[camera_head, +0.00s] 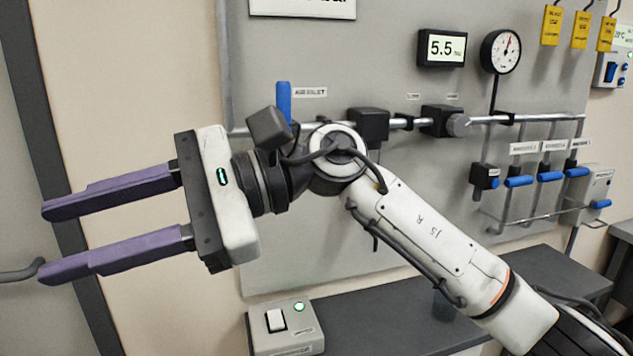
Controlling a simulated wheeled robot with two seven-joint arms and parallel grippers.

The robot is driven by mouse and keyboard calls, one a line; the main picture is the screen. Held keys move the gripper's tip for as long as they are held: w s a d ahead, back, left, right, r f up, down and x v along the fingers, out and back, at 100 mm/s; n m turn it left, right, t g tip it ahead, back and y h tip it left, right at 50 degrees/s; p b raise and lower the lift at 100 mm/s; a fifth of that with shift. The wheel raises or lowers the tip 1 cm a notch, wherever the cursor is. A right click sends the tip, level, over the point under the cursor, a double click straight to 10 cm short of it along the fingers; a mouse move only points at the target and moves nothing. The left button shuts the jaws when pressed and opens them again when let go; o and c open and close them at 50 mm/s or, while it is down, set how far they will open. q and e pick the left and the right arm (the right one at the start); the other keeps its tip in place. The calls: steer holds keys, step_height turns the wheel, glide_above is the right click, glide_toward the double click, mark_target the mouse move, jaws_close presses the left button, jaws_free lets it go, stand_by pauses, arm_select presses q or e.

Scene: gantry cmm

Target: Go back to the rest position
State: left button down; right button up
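My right gripper (75,240) is raised at the left of the head view, its arm coming in from the lower right. Its two purple fingers point left and are spread wide apart with nothing between them. A dark curved piece shows at the left edge beside the lower fingertip; I cannot tell what it belongs to or whether it touches. My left gripper does not clearly show.
Behind my arm is a grey wall panel (330,255) with a pipe, blue-handled valves (550,176), a gauge (500,51) and a "5.5" display (442,48). A dark bench (380,315) runs below. A switch box (286,327) sits at its left end.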

steer(key=w+d+f+m+t+y, duration=0.3)
steer(key=w+d+m+t+y, duration=0.55)
steer(key=m, duration=1.05)
steer(key=w+d+f+m+t+h, duration=0.5)
steer(key=f+m+t, duration=0.35)
steer(key=m, duration=0.45)
steer(key=w+d+f+m+t+h, duration=0.3)
steer(key=d+f+m+t+h, duration=0.3)
steer(key=f+m, duration=0.5)
steer(key=s+d+f+m+g+h, duration=0.1)
steer(key=s+d+f+m+h, duration=0.2)
steer(key=f, duration=0.4)
steer(key=s+d+f+m+h, duration=0.2)
steer(key=d+f+m, duration=0.2)
steer(key=f+m, duration=0.3)
steer(key=s+d+f+m+g+h, duration=0.1)
steer(key=s+d+f+m+h, duration=0.2)
steer(key=f, duration=0.5)
steer(key=s+d+f+m+g+h, duration=0.1)
steer(key=s+d+f+m+g, duration=0.2)
steer(key=s+f, duration=0.4)
steer(key=s+d+f+m+g+h, duration=0.1)
steer(key=s+d+f+m+g, duration=0.2)
steer(key=s+f, duration=0.5)
steer(key=shift+s+d+f+m+g, duration=0.2)
steer(key=shift+s+d+m+g, duration=0.3)
steer(key=shift+s+d, duration=0.5)
